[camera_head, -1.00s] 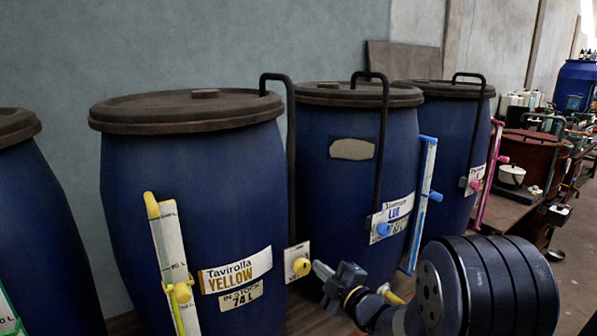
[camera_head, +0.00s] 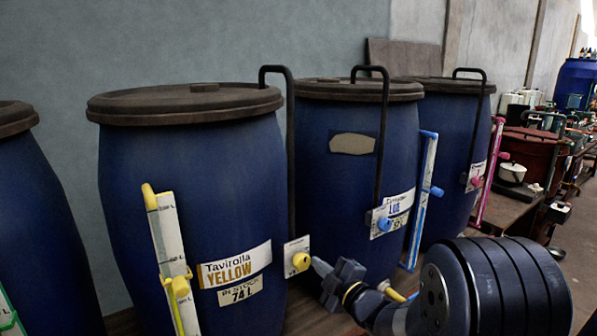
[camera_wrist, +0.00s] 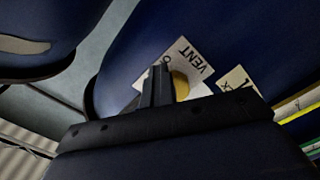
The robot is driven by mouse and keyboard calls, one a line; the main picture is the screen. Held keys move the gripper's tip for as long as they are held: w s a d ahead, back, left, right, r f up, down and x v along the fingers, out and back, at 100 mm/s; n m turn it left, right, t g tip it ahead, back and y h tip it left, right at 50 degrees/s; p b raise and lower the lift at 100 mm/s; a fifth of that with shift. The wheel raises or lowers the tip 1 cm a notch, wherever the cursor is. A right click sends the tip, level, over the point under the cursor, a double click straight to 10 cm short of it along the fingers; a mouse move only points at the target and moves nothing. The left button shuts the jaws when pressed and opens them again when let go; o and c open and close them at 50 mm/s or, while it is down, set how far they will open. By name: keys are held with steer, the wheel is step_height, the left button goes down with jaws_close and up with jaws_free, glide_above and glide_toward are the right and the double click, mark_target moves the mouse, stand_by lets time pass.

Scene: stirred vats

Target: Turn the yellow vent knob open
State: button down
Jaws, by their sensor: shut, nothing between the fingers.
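The yellow vent knob (camera_head: 301,261) sits on a white plate (camera_head: 290,248) on the front right of the blue vat labelled Tavirolla Yellow (camera_head: 150,200). The knob (camera_wrist: 180,84) also shows in the wrist view, partly behind my fingers, on the plate marked VENT (camera_wrist: 184,58). My gripper (camera_head: 322,267) is shut with nothing between its fingers. Its tips are just right of the knob in the head view. I cannot tell whether they touch it. The knob's exact angle is too small to read.
A black pipe (camera_head: 291,150) rises from the plate to the lid. A yellow level gauge (camera_head: 168,250) stands on the vat's left front. The vat with the blue knob (camera_head: 384,224) is close on the right, and one with a pink knob (camera_head: 476,181) stands beyond.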

steer(key=shift+s+a+f+b, duration=0.25)
steer(key=shift+f+b, duration=0.4)
steer(key=shift+b, duration=1.25)
steer(key=shift+s+a+f+b, duration=0.1)
steer(key=shift+a+f+b, duration=0.2)
steer(key=shift+b, duration=0.85)
steer(key=b+v, duration=0.1)
steer(key=v, duration=0.5)
steer(key=shift+d+f, duration=0.2)
steer(key=shift+f, duration=0.1)
